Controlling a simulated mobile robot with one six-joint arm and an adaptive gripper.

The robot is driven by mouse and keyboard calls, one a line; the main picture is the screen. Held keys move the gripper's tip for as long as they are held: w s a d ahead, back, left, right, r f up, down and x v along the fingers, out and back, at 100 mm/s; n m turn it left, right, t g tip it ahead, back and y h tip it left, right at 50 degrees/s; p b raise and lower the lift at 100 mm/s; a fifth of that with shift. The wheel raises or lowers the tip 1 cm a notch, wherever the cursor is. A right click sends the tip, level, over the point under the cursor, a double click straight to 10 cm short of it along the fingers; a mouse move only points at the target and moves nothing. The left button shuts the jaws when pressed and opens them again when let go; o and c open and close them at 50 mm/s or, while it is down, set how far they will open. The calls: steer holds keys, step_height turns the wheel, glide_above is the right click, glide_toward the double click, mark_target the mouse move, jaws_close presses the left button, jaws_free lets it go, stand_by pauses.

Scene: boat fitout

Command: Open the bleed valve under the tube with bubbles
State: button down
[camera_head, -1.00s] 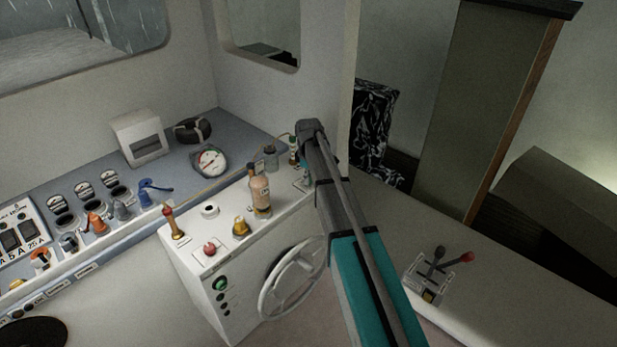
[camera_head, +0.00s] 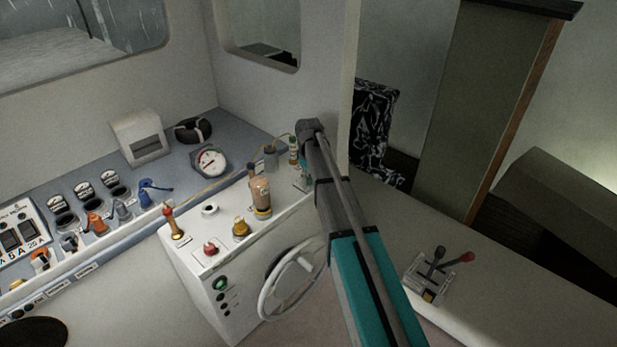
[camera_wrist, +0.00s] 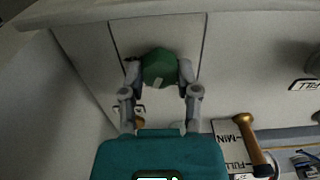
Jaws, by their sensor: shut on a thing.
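In the wrist view my gripper (camera_wrist: 158,72) has both fingers closed around a green faceted knob (camera_wrist: 160,66). The knob sits in front of a pale panel with two dark seams. Brass-coloured parts show partly behind the fingers. A brass rod-like piece (camera_wrist: 252,146) lies to the lower right, beside a white plate marked MIN and FULL (camera_wrist: 230,148). I cannot make out a tube with bubbles.
In the head view a white console (camera_head: 195,290) carries an amber bottle (camera_head: 260,197), a red knob (camera_head: 210,249) and a steering wheel (camera_head: 292,280). A round gauge (camera_head: 209,161) stands behind. A lever unit (camera_head: 432,275) is on the right-hand surface, which is otherwise mostly clear.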

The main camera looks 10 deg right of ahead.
steer(key=m, duration=0.6)
steer(key=shift+m, duration=0.3)
steer(key=m, duration=0.6)
steer(key=shift+m, duration=0.3)
steer(key=shift+c, duration=1.7)
jaws_free()
